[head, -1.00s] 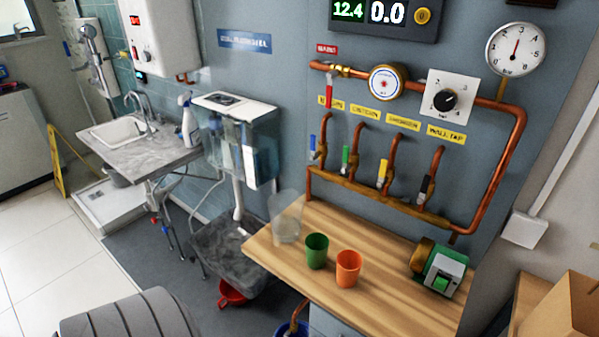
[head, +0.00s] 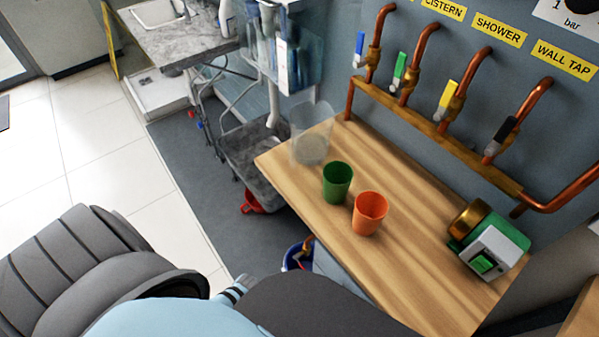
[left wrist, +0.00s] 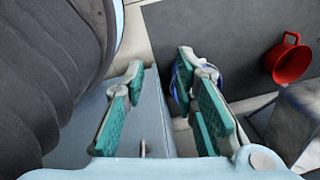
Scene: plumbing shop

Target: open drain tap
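No tap marked as a drain tap can be made out. A copper-coloured piece shows at the blue bucket (head: 293,257) below the bench's front edge, too small to identify. In the left wrist view the blue bucket (left wrist: 173,85) is mostly hidden behind my left gripper's right finger. My left gripper (left wrist: 160,68) is open, with green pads apart and nothing between them. My left arm fills the bottom of the head view. My right gripper is out of view.
The wooden bench (head: 420,265) holds a clear beaker (head: 311,135), green cup (head: 337,182), orange cup (head: 369,213) and green-and-brass pump (head: 490,243). Lever taps on the copper manifold (head: 430,125) are behind it. A red jug (left wrist: 291,60) is on the floor.

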